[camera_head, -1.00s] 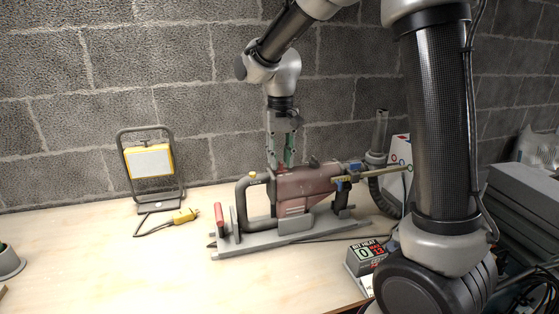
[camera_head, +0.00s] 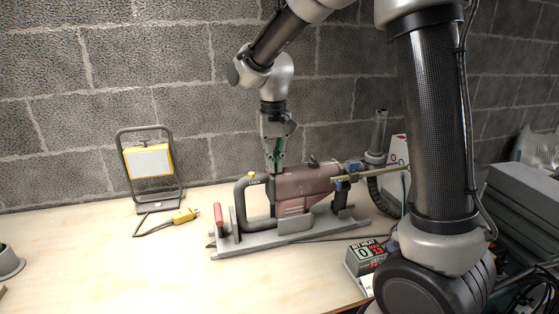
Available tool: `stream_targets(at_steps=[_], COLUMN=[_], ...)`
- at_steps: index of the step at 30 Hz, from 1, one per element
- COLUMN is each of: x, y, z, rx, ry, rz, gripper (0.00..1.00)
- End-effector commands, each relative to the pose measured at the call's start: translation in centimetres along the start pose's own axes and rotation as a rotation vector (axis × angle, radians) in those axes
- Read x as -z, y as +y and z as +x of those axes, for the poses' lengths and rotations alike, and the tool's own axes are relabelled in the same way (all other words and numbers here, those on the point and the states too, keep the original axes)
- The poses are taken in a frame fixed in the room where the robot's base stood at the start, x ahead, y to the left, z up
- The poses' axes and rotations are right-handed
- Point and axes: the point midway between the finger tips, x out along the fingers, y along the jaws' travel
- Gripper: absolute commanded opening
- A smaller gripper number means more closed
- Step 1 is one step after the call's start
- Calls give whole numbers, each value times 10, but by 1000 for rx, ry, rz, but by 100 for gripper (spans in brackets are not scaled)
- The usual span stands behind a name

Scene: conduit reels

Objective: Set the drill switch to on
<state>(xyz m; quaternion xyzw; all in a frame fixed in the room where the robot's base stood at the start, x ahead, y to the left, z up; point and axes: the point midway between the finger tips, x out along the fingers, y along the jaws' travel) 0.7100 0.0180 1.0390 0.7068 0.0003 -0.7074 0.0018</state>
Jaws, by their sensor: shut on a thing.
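The drill (camera_head: 305,183) has a reddish body and a dark loop handle (camera_head: 243,203). It lies on its side in a grey stand (camera_head: 262,240) on the bench. My gripper (camera_head: 277,168) points straight down at the top of the drill's rear part, just right of the loop handle. Its fingers are close together, with their tips at the drill body. It is shut on what appears to be the drill switch. The switch itself is hidden by the fingers, so its position cannot be told.
A red-handled clamp (camera_head: 219,215) stands at the stand's left end. A work lamp (camera_head: 148,163) and yellow plug (camera_head: 184,216) are farther left. A bit heat display (camera_head: 366,256) stands at the right, near my arm.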

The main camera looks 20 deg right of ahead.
Motion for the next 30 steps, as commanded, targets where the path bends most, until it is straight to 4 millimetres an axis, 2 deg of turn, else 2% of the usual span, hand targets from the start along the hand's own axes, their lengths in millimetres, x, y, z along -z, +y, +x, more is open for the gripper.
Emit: stream_targets(at_steps=[7, 8, 9, 11, 20, 23, 26, 30], x=[0, 0, 0, 0, 0, 0, 1, 1], y=[-3, -3, -3, -3, -2, -2, -3, -3], z=[0, 0, 0, 0, -1, -7, -22, -54], rx=[3, 3, 3, 3, 2, 3, 3, 4], ry=[2, 2, 2, 1, 1, 2, 4, 6], rz=[1, 1, 1, 1, 1, 1, 1, 1], gripper=[0, 12, 19, 29, 29, 29, 29, 29])
